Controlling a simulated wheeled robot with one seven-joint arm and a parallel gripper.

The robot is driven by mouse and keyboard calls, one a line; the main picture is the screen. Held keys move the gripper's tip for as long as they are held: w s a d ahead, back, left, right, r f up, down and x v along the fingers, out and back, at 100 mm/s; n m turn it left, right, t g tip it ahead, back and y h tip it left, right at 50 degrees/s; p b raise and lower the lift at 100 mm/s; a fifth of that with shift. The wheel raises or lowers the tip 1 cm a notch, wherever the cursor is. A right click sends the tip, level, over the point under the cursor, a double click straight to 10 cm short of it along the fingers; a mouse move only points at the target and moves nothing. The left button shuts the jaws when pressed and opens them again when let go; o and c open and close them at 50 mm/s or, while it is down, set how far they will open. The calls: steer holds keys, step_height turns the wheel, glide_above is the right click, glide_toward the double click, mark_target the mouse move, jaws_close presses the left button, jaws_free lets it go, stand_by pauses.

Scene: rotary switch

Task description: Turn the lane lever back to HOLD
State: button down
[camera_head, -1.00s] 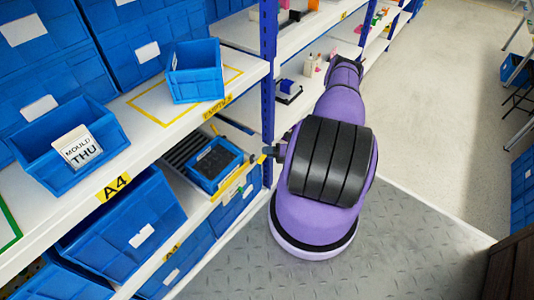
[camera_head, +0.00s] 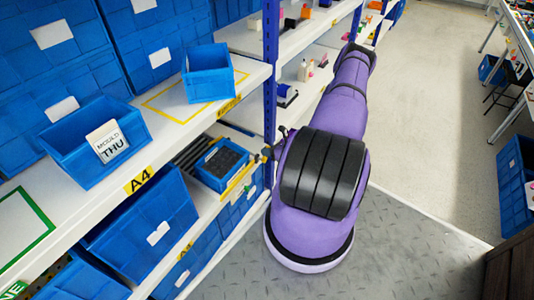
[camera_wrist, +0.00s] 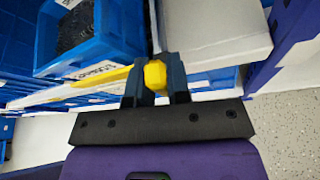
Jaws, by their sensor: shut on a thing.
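The lane lever shows as a yellow knob (camera_wrist: 155,75) in the middle of the wrist view, at the front of the lower shelf. My gripper (camera_wrist: 157,82) is shut on it, with one dark finger on each side. In the head view my gripper (camera_head: 267,151) is small and dark, at the shelf edge left of my purple arm. The lever there is mostly hidden, and its angle and any HOLD mark cannot be read.
A blue bin with dark contents (camera_head: 207,180) sits on the lower shelf left of the gripper. It also shows in the wrist view (camera_wrist: 118,48). A blue shelf post (camera_head: 270,70) stands close behind. An upper shelf edge overhangs. Open floor (camera_head: 430,130) lies right.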

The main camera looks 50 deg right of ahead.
steer(key=shift+s+a+r+n+h, duration=0.15)
steer(key=shift+a+n+h, duration=0.85)
steer(key=shift+h, duration=0.2)
steer(key=c, duration=1.1)
jaws_free()
steer(key=v, duration=1.1)
